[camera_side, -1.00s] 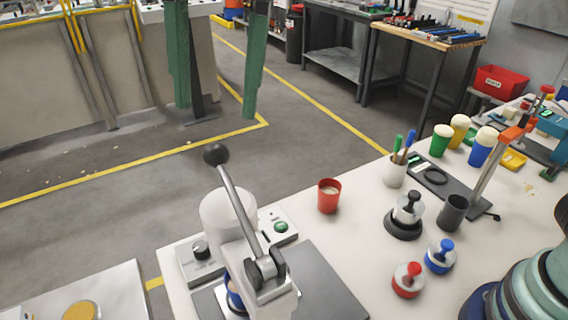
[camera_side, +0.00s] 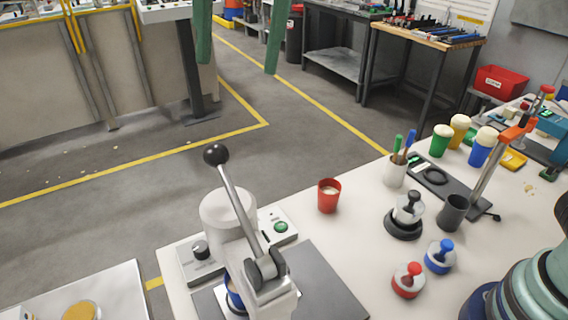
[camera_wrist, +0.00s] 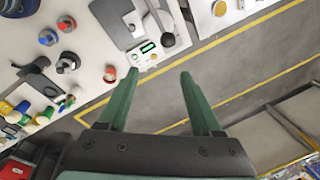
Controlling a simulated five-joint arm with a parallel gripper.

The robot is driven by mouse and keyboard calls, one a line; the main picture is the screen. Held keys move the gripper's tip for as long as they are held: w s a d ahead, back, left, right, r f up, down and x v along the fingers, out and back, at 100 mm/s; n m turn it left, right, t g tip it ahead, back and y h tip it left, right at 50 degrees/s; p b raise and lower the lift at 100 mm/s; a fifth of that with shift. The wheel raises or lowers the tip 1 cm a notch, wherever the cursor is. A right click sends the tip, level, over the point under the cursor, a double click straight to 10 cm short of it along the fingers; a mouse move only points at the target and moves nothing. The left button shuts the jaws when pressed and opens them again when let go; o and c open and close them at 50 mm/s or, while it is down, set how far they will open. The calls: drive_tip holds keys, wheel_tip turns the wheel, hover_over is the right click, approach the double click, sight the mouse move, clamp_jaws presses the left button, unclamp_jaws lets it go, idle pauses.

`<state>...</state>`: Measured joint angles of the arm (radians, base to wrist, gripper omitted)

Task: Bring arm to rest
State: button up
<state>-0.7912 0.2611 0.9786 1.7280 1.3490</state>
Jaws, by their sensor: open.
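My gripper (camera_side: 238,68) is at the top of the side view, with only its two green fingers showing. They hang well apart with nothing between them, over the floor area beyond the table. In the wrist view my gripper (camera_wrist: 160,73) is open and empty, its fingers spread wide. Past the fingertips there are the table's edge and the grey floor. The gripper touches nothing that I can see. Most of the arm is out of the side view.
A white lever press (camera_side: 228,210) with a black knob stands at the table's near edge. A red cup (camera_side: 329,196), red tamper (camera_side: 408,280), blue tamper (camera_side: 440,257) and dark cup (camera_side: 453,212) stand on the white table (camera_side: 345,245). Open floor (camera_side: 330,130) lies beyond.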

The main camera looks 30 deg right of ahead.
drive_tip(key=w+d+f+n+t, duration=0.1)
drive_tip(key=w+d+f+n, duration=0.15)
drive_tip(key=d, duration=0.75)
drive_tip(key=s+d+f+n+t, duration=0.1)
drive_tip(key=s+d+f+n, duration=0.1)
drive_tip(key=d+f, duration=0.5)
drive_tip(key=s+d+f+n+t+h, duration=0.1)
drive_tip(key=d+f, duration=0.6)
drive_tip(key=d, duration=0.7)
drive_tip(key=shift+s+d+n+t, duration=0.3)
drive_tip(key=shift+s+n+t, duration=0.25)
drive_tip(key=shift+s, duration=0.6)
drive_tip(key=shift+f, duration=0.1)
